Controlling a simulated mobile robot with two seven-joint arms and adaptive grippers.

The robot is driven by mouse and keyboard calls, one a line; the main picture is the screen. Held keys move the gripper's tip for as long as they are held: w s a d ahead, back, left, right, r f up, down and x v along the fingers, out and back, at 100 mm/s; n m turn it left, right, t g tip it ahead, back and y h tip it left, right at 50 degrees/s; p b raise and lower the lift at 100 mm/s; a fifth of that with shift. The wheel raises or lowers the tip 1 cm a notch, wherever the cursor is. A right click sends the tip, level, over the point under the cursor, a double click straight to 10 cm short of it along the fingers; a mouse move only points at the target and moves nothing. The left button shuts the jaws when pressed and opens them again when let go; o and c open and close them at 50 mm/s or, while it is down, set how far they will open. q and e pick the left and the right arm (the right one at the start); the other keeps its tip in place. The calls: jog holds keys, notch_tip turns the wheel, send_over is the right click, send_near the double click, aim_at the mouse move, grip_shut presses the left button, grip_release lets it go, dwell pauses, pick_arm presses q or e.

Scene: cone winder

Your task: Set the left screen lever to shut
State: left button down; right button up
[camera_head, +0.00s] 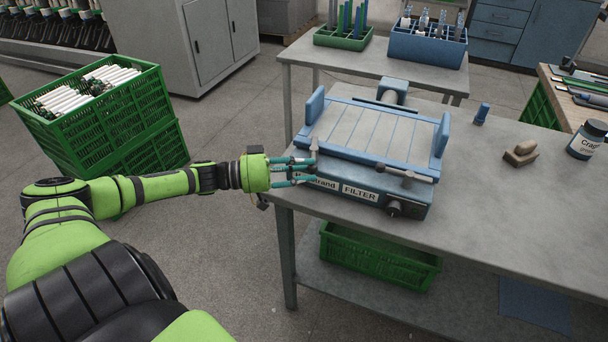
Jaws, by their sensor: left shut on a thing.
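The blue-grey filter unit (375,205) sits on the near left part of the grey table, with a slatted screen (372,132) on top between two blue side handles. Its front label reads "FILTER", with part of another word beside it. The right screen lever (408,176) lies roughly flat along the front edge. My right gripper is out of view.
A green crate (380,258) stands on the shelf below. Stacked green crates (110,120) stand on the floor left.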

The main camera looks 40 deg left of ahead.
pick_arm(q)
jog(key=shift+s+a+f+m+g+h+b, duration=0.15)
jog(key=shift+m+g+h+b, duration=0.25)
jog(key=shift+g+h+b, duration=0.1)
jog(key=c, duration=1)
grip_release()
jog(key=shift+v, duration=5.95)
